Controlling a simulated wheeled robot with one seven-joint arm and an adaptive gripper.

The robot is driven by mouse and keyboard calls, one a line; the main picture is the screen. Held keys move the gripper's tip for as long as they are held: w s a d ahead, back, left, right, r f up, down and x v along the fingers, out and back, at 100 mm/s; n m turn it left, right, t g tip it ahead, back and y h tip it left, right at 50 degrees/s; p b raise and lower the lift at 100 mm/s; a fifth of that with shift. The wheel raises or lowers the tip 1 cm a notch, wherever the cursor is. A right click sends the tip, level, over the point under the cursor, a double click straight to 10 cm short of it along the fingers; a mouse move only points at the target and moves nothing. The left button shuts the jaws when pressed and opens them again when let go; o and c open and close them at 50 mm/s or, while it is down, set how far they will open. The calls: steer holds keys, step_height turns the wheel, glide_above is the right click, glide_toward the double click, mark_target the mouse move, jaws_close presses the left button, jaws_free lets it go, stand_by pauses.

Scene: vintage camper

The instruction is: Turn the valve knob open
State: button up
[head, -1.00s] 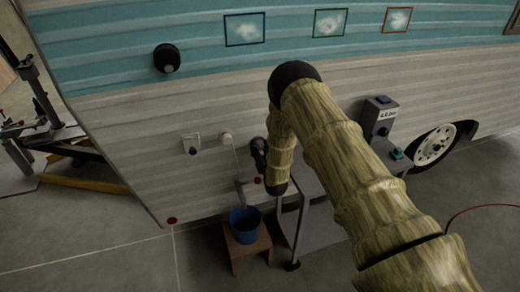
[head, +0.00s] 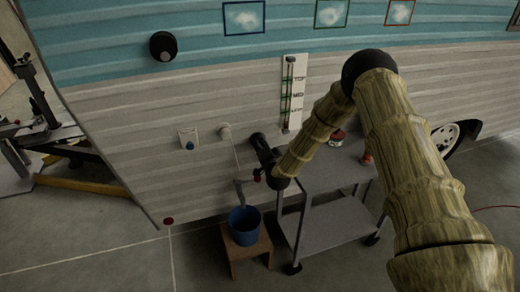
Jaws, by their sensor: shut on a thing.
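My gripper (head: 259,146) is dark and sits against the camper's grey side wall, above and to the right of the blue bucket. Its jaws are shut at the spot where the valve knob is; the knob is hidden behind the dark fingers, so its angle cannot be read. To the left, a pale round fitting (head: 225,131) on the wall has a thin pipe running down to a spout (head: 240,188). A small red tip (head: 257,174) shows beside the spout, just left of my wrist.
A blue bucket (head: 245,221) stands on a wooden stool (head: 243,251) under the spout. A grey cart (head: 326,226) stands to the right, under my forearm. A level gauge (head: 292,92) is on the wall. The floor at the front left is clear.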

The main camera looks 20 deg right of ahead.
steer(key=m+b, duration=0.6)
steer(key=m, duration=0.1)
steer(key=shift+d+y+b, duration=0.1)
steer(key=shift+y+b, duration=0.2)
steer(key=shift+b, duration=0.1)
steer(key=shift+m, duration=0.3)
steer(key=o, duration=1)
steer(key=s, duration=1.2)
steer(key=shift+d+r, duration=0.2)
steer(key=shift+r, duration=0.1)
